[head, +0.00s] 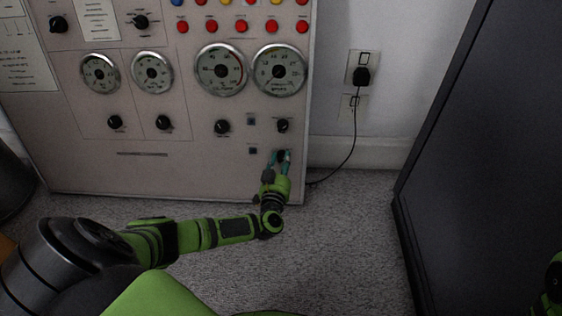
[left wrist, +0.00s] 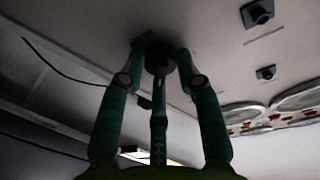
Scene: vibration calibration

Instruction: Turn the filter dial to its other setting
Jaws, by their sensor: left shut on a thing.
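The filter dial (head: 281,155) is a small black knob low on the right of the beige panel; its label is too small to read. My left gripper (head: 280,159) reaches up to it from below, its teal fingers around the knob. In the left wrist view the dial (left wrist: 158,57) sits between the fingertips of my left gripper (left wrist: 158,66), which is shut on it. The fingers partly hide the dial, so I cannot tell its setting. My right gripper is not in view.
The panel (head: 100,172) carries several round gauges, red buttons and other black knobs; one knob (head: 283,126) is just above the gripped dial. A black plug (head: 361,76) with a hanging cord is in the wall at right. A dark cabinet (head: 480,150) stands farther right. Grey carpet (head: 340,250) is clear between.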

